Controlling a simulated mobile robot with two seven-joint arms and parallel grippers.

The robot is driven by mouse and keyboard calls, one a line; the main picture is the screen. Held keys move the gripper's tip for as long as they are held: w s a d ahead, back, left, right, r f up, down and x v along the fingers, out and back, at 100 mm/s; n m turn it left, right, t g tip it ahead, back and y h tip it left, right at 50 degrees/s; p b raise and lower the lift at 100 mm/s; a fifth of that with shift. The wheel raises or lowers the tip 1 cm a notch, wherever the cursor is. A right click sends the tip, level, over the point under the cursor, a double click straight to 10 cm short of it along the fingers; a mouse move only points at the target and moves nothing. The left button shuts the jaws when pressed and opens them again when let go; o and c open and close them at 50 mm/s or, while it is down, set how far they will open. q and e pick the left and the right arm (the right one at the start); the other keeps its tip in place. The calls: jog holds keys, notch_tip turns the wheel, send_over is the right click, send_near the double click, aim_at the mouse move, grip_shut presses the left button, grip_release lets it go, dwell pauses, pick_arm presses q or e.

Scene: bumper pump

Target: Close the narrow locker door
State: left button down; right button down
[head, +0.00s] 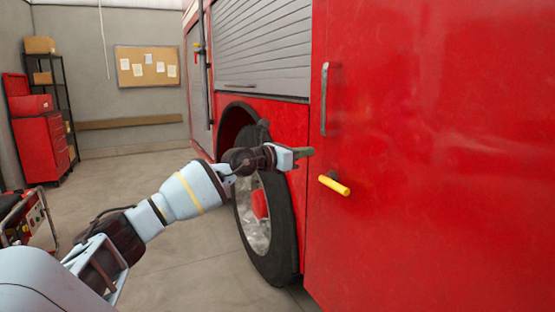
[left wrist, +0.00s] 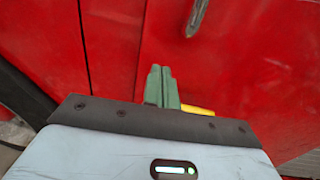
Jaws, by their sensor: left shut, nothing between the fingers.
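A red panel of the fire truck (head: 430,150) fills the right of the head view. It carries a vertical metal handle (head: 325,98) and a yellow lever (head: 335,185), near a vertical seam at its left edge. I cannot tell for certain whether this panel is the narrow locker door, or how far it stands open. My left gripper (head: 303,153) is shut and empty, just left of the lever and below the handle. In the left wrist view its green fingertips (left wrist: 160,72) point at the red surface; contact is unclear. The handle's end (left wrist: 196,18) and part of the yellow lever (left wrist: 197,109) show there.
A truck wheel (head: 268,225) is below and behind my left gripper. A grey roller shutter (head: 262,45) is above it. A red tool cabinet (head: 42,145), a shelf and a generator (head: 25,220) stand at the left. The middle floor is clear.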

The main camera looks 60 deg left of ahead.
pick_arm(q)
jog(key=s+b, duration=0.2)
jog(key=s, duration=0.6)
jog(key=shift+a, duration=0.4)
dwell(0.4)
jog(key=shift+r, duration=0.1)
